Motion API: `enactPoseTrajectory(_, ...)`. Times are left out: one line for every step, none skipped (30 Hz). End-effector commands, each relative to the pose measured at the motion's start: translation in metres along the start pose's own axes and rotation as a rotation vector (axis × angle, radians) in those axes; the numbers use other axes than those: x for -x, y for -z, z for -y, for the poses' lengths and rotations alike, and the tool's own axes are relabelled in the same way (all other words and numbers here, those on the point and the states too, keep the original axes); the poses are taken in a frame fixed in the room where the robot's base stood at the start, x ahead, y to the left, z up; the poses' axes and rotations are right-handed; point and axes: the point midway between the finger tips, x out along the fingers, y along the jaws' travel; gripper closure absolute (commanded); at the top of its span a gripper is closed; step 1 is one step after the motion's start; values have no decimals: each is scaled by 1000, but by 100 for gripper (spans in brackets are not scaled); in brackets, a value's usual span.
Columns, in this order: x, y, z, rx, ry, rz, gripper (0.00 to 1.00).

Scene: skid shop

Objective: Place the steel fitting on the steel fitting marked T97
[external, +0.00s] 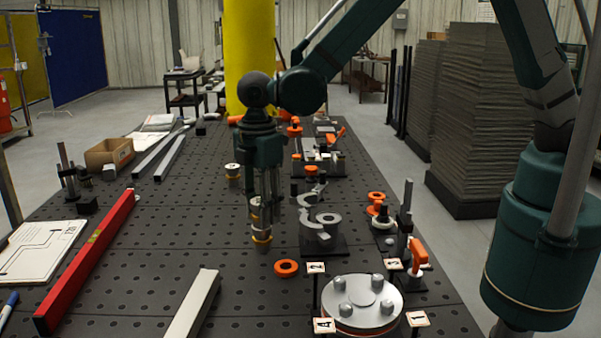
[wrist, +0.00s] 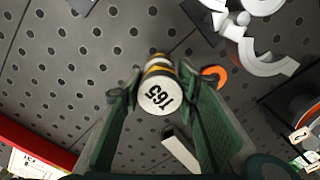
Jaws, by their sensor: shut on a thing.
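My gripper (external: 264,222) points down over the perforated table and is shut on a steel fitting (wrist: 158,97). The fitting is a pale cylinder with yellow bands, and its end face carries dark characters that look like Y65. It also shows between the fingers in the external view (external: 261,236). I cannot tell whether its lower end touches anything. Another banded steel fitting (external: 233,171) stands upright behind and left of my gripper, apart from it. Its marking is too small to read, so I cannot confirm which fitting is T97.
An orange ring (external: 287,268) lies near the held fitting. A grey clamp-like fixture (external: 322,228) stands to the right, and a round bolted plate (external: 362,302) with numbered tags is at front right. A red level (external: 88,262) and a pale bar (external: 193,305) lie left and front.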

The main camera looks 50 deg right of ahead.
Motion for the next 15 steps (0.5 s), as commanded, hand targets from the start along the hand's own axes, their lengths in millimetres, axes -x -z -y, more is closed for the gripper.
enactPoseTrajectory(-2, 0, 0, 0, 0, 0, 83)
enactPoseTrajectory(-3, 0, 0, 0, 0, 0, 83)
enactPoseTrajectory(-3, 0, 0, 0, 0, 0, 66)
enactPoseTrajectory(-2, 0, 0, 0, 0, 0, 62)
enactPoseTrajectory(-2, 0, 0, 0, 0, 0, 58)
enactPoseTrajectory(-2, 0, 0, 0, 0, 0, 54)
enactPoseTrajectory(-2, 0, 0, 0, 0, 0, 54)
enactPoseTrajectory(-2, 0, 0, 0, 0, 0, 54)
enactPoseTrajectory(-2, 0, 0, 0, 0, 0, 54)
enactPoseTrajectory(-2, 0, 0, 0, 0, 0, 54)
enactPoseTrajectory(-2, 0, 0, 0, 0, 0, 54)
enactPoseTrajectory(-2, 0, 0, 0, 0, 0, 54)
enactPoseTrajectory(-2, 0, 0, 0, 0, 0, 54)
enactPoseTrajectory(-2, 0, 0, 0, 0, 0, 54)
enactPoseTrajectory(-2, 0, 0, 0, 0, 0, 54)
